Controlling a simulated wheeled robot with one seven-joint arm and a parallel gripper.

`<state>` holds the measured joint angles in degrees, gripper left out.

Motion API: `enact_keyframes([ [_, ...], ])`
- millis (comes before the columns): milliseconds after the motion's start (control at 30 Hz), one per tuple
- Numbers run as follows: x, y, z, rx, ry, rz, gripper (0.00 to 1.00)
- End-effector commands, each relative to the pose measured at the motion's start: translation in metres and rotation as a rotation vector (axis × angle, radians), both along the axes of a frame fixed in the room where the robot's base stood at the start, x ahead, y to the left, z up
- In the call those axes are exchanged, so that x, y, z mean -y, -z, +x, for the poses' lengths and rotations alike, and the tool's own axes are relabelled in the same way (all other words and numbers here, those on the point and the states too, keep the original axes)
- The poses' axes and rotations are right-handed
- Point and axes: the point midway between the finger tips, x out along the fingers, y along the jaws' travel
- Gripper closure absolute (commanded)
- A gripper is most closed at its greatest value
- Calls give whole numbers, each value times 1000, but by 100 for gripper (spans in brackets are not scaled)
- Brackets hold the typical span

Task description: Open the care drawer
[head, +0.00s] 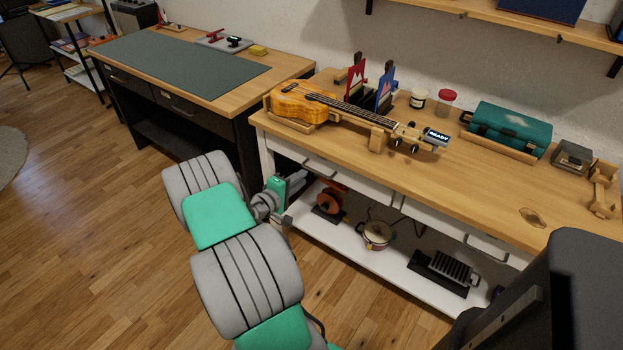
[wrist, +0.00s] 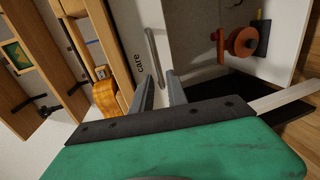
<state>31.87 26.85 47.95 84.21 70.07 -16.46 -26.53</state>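The care drawer is the white drawer front at the left of the right-hand workbench (head: 362,186). In the wrist view its front (wrist: 136,38) carries the word "care" beside a grey bar handle (wrist: 153,52). The handle also shows in the head view (head: 319,169). The drawer looks closed. My gripper (wrist: 161,80) is open, its two fingers apart and pointing at the drawer front. The near end of the handle appears between the fingertips; I cannot tell whether they touch it. In the head view my gripper (head: 298,183) is just left of and below the handle, partly hidden.
A ukulele (head: 310,104) lies on the workbench top above the drawer. Below, a white shelf (head: 345,243) holds an orange spool device (head: 331,199), a pot (head: 376,235) and a black ribbed item (head: 445,270). A dark desk (head: 215,130) stands to the left. Wooden floor is clear at left.

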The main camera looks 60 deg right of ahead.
Motion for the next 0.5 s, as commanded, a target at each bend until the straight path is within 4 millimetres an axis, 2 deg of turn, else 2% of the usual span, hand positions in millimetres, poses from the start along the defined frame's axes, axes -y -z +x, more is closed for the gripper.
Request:
enact_keyframes([
  [300,56,11,-11,5,7,2,81],
  [500,68,12,-11,6,3,2,81],
])
